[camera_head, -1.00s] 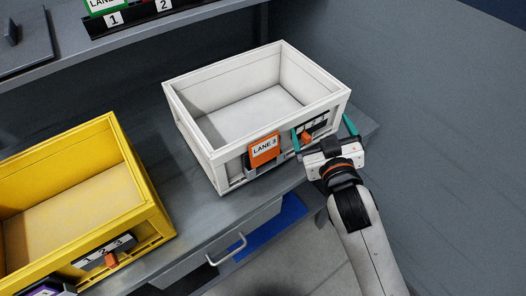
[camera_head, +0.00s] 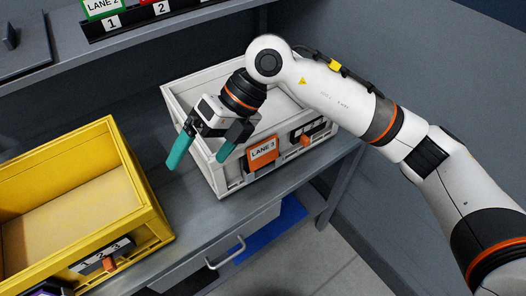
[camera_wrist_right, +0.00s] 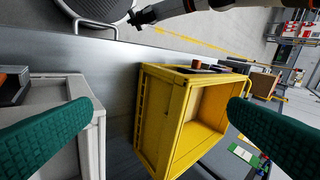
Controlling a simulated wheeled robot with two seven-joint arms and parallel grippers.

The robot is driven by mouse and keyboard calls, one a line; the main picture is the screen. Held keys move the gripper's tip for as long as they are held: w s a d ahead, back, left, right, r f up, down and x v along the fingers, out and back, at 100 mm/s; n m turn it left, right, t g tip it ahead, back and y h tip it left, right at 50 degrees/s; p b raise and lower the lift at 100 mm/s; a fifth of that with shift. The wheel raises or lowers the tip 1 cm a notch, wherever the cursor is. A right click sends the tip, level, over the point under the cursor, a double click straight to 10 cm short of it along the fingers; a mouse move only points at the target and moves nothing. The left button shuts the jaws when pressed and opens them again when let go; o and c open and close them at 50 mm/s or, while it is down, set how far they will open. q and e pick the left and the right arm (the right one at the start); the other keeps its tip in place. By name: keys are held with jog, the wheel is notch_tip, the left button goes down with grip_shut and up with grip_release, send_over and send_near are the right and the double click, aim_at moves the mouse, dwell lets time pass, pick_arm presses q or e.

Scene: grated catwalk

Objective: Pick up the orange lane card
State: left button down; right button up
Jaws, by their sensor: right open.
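The orange lane card (camera_head: 262,151), marked LANE 3, stands upright in a holder on the front of the white crate (camera_head: 222,183). My right gripper (camera_head: 202,160) is open and empty, its teal fingers left of the card and apart from it, over the crate's left front corner. In the right wrist view, its fingers (camera_wrist_right: 163,108) spread wide between the white crate and the yellow crate (camera_wrist_right: 160,115). A small orange-brown part (camera_wrist_right: 10,80) shows at the left edge there; I cannot tell if it is the card. A dark arm-like shape at the top may be my left arm.
The yellow crate (camera_head: 150,200) stands left of the white one on the grey bench (camera_head: 196,212). An orange slider (camera_head: 305,141) and number plate sit right of the card. A shelf (camera_head: 140,40) with a green lane card (camera_head: 103,8) runs above. A drawer handle (camera_head: 226,254) juts out below.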

jog(key=w+d+m+t+h, duration=0.2)
jog(key=w+d+t+h, duration=0.2)
jog(key=w+d+h, duration=0.5)
jog(key=y+p, duration=0.2)
send_over(264, 157)
jog(key=f, duration=0.6)
jog(key=shift+s+f, duration=0.1)
jog(key=shift+s, duration=0.15)
jog(key=f+p, duration=0.1)
jog(key=f, duration=0.2)
jog(key=f+p, duration=0.1)
jog(key=shift+w+f+p, duration=0.25)
jog(key=shift+f+p, duration=0.05)
jog(key=shift+f, duration=0.45)
jog(key=shift+c, duration=0.6)
jog(key=c, duration=0.9)
